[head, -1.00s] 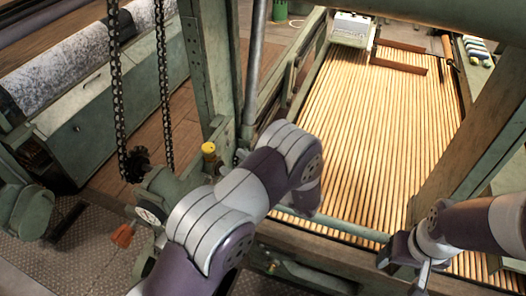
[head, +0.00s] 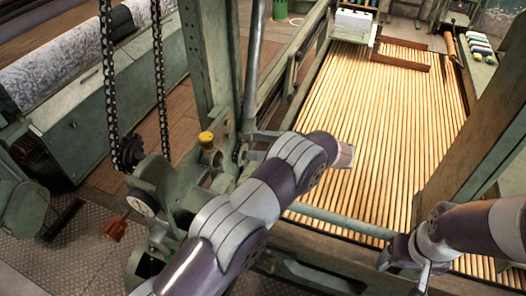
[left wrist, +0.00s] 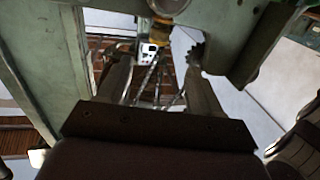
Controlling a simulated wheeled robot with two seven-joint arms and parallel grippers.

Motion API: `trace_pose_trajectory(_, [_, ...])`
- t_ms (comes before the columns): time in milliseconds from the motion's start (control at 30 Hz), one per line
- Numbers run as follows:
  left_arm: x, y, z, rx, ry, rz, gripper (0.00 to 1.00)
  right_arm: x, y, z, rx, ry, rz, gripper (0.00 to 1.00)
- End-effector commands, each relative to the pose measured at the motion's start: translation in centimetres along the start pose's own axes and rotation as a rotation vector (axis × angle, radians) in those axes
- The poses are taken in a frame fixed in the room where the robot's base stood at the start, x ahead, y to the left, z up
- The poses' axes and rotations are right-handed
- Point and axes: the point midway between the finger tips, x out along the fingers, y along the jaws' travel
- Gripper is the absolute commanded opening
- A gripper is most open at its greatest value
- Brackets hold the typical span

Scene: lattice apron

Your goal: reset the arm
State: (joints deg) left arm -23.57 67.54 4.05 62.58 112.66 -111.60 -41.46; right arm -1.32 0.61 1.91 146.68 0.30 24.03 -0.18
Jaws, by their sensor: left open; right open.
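My left arm (head: 240,210) rises from the bottom middle of the head view and bends over the machine's front rail. My left gripper (head: 256,145) is mostly hidden behind this arm; what seem to be its fingers point left, near a yellow-capped fitting (head: 207,138). In the left wrist view the left gripper (left wrist: 160,70) has its two fingers apart with nothing between them. Green machine framing lies close around it. My right gripper (head: 405,270) hangs at the lower right of the head view, open and empty, over the front edge of the slatted bed.
The slatted wooden apron (head: 370,120) fills the right half. A green upright (head: 207,65), hanging chains (head: 106,80) and a gear housing (head: 160,185) crowd the left arm. A wooden post (head: 470,150) stands near the right arm. A white box (head: 354,26) sits at the back.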

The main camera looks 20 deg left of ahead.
Motion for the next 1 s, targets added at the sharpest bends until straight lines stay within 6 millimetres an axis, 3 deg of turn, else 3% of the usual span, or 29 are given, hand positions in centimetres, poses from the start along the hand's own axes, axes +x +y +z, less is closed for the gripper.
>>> trace_pose_trajectory(567, [-0.5, 0.0, 0.0, -0.009, 0.0, 0.002, 0.65, 0.2, 0.0, 0.0, 0.0, 0.0, 0.0, 0.76])
trace_pose_trajectory(633, [-0.6, 1.1, 0.9, -0.052, -0.045, 0.051, 0.65, 0.2, 0.0, 0.0, 0.0, 0.0, 0.0, 0.76])
trace_pose_trajectory(767, [-2.0, 7.7, 5.0, -0.129, -0.184, 0.461, 0.65, 0.2, 0.0, 0.0, 0.0, 0.0, 0.0, 0.76])
trace_pose_trajectory(800, [-3.7, 10.0, 6.0, -0.118, -0.26, 0.652, 0.65, 0.1, 0.0, 0.0, 0.0, 0.0, 0.0, 0.76])
trace_pose_trajectory(867, [-6.7, 12.2, 7.2, -0.05, -0.407, 0.93, 0.65, 0.1, 0.0, 0.0, 0.0, 0.0, 0.0, 0.76])
trace_pose_trajectory(933, [-10.1, 11.5, 8.3, 0.115, -0.606, 1.199, 0.65, 0.1, 0.0, 0.0, 0.0, 0.0, 0.0, 0.76])
trace_pose_trajectory(967, [-11.1, 9.9, 8.8, 0.215, -0.696, 1.29, 0.65, 0.1, 0.0, 0.0, 0.0, 0.0, 0.0, 0.76])
trace_pose_trajectory(1000, [-11.7, 6.5, 9.3, 0.376, -0.815, 1.383, 0.65, 0.1, 0.0, 0.0, 0.0, 0.0, 0.0, 0.76])
